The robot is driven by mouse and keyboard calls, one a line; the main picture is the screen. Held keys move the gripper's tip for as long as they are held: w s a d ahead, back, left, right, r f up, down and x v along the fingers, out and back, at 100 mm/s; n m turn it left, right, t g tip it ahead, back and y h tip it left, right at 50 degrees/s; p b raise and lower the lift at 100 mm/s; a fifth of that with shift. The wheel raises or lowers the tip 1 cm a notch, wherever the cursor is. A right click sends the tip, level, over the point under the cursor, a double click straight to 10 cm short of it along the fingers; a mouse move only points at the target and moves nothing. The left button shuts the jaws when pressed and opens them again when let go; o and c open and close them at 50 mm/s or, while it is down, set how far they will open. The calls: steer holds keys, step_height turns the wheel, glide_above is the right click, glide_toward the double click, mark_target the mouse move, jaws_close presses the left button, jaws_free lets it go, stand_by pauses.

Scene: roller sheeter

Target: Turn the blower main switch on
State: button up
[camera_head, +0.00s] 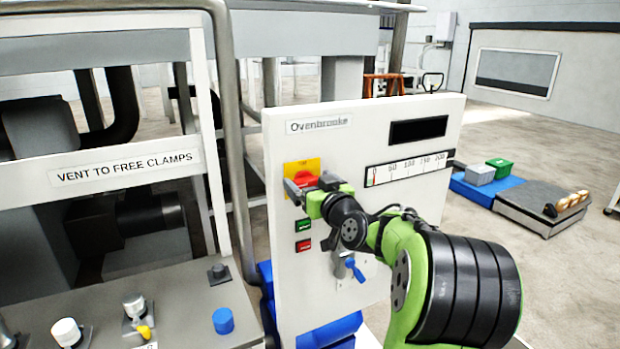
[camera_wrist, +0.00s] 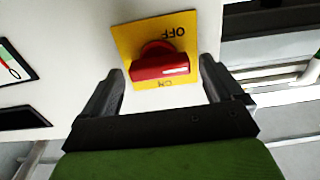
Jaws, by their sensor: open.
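The blower main switch is a red rotary knob (camera_head: 306,179) on a yellow plate (camera_head: 292,167) at the upper left of the white Ovenbrooke panel (camera_head: 285,235). In the wrist view the red knob (camera_wrist: 160,68) has its bar lying roughly crosswise. The plate (camera_wrist: 124,38) reads OFF above it and ON below it, both upside down. My gripper (camera_head: 309,186) is in front of the knob and partly hides it in the head view. In the wrist view my open gripper (camera_wrist: 161,72) has one finger on each side of the knob, with visible gaps. I cannot tell the depth exactly.
Below the switch are a green button (camera_head: 303,225), a red button (camera_head: 303,245) and a blue valve handle (camera_head: 355,269). A scale gauge (camera_head: 410,169) and dark display (camera_head: 418,130) are to the right. A metal post (camera_head: 232,130) stands left of the panel.

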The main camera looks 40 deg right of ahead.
steer(key=shift+w, duration=0.25)
steer(key=c, duration=1)
steer(key=shift+c, duration=0.2)
steer(key=shift+m, duration=0.3)
steer(key=m, duration=0.3)
steer(key=shift+d+m, duration=0.1)
steer(key=shift+m, duration=0.2)
steer(key=m, duration=0.4)
steer(key=shift+s+d+f+m, duration=0.1)
steer(key=shift+m, duration=0.2)
steer(key=m+p, duration=0.1)
steer(key=m, duration=0.3)
steer(key=shift+m, duration=0.3)
steer(key=shift+d+f+m+p, duration=0.15)
steer(key=shift+m+p, duration=0.3)
steer(key=shift+m, duration=0.65)
steer(key=shift+a+f+m+p, duration=0.1)
steer(key=shift+m+p, duration=0.3)
steer(key=shift+m, duration=0.7)
